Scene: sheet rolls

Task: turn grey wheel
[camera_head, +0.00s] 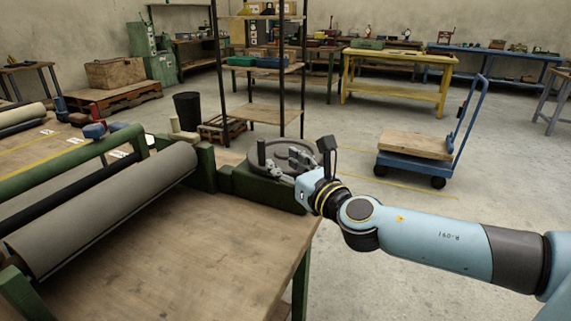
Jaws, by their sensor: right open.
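The grey wheel (267,154) lies flat on a green block at the far right corner of the wooden table, with a dark upright handle (261,152) on its left part. My right gripper (293,161) is at the right side of the wheel, pointing left over its rim. Its jaws are open, and the handle stands a little to the left of them. Whether a finger touches the wheel is too small to tell. My right arm comes in from the right edge. My left gripper is not in view.
A grey sheet roller (110,208) in a green frame runs along the table's left side up to the wheel's block. The wooden table top (200,250) is clear in front. A black shelf rack (262,112) stands behind, and a blue cart (418,147) stands at the right.

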